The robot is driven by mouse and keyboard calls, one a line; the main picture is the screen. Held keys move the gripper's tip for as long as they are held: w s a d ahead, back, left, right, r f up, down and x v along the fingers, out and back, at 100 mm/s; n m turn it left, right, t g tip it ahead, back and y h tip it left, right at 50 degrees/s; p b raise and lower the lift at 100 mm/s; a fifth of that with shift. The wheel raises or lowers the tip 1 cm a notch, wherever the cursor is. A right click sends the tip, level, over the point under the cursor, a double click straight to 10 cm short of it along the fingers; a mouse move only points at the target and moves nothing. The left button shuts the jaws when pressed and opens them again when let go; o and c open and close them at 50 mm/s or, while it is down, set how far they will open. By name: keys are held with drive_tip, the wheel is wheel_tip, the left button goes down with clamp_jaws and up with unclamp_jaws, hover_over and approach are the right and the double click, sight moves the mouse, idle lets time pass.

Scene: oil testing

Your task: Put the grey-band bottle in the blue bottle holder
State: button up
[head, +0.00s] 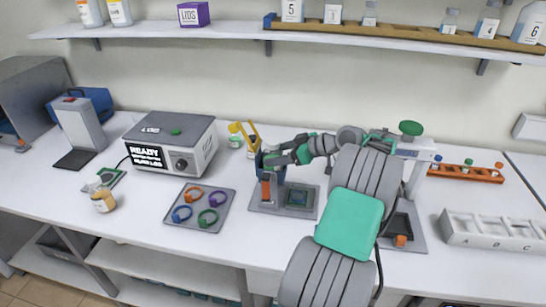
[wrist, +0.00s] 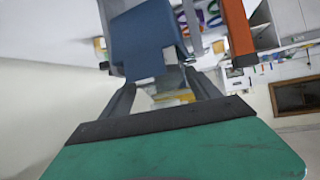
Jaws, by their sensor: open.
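A blue part (head: 268,163), likely the blue bottle holder, stands on a grey-based device with an orange handle at the bench middle. It fills the upper middle of the wrist view (wrist: 145,45), right at my fingertips. My gripper (head: 272,158) reaches in from the right, beside the blue part. Its two fingers are apart in the wrist view (wrist: 158,82). A pale and yellow patch shows between them, too unclear to name. I cannot make out a grey-band bottle for certain; my gripper and the blue part hide what is there.
The device's grey base (head: 258,206) and orange handle (head: 265,189) are close below my gripper. A yellow jointed piece (head: 243,132) stands behind left. A tray of coloured rings (head: 201,226) and a READY box (head: 170,143) are left. A white A-B-C rack (head: 485,230) is right.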

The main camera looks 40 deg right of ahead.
drive_tip(key=p+v, duration=0.5)
drive_tip(key=v, duration=0.5)
drive_tip(key=shift+p, duration=0.35)
drive_tip(key=shift+f, duration=0.1)
